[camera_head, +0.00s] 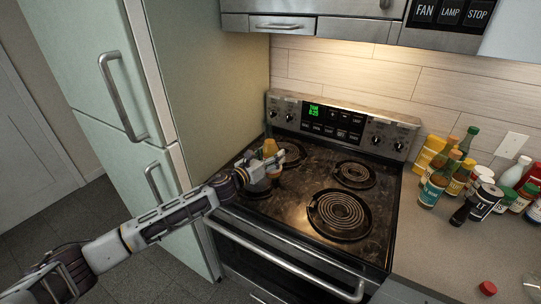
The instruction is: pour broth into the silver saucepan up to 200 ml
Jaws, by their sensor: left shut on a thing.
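My left gripper (264,169) reaches in over the left side of the stove. It is shut on an orange-brown bottle (270,147), which I take to be the broth; its top stands up beyond the fingers. The bottle's lower part is hidden by the gripper, and its fill cannot be seen. I cannot make out a silver saucepan for certain; grey metal around the fingers over the left burners is too small to tell apart from the gripper. No liquid stream shows. My right gripper is not in view.
The stove (315,263) has bare front-right (340,213) and back-right (354,174) coils. Several bottles (436,184) and jars crowd the right counter (447,250). A red cap (487,288) lies at its front. A green fridge (95,60) stands close on the left.

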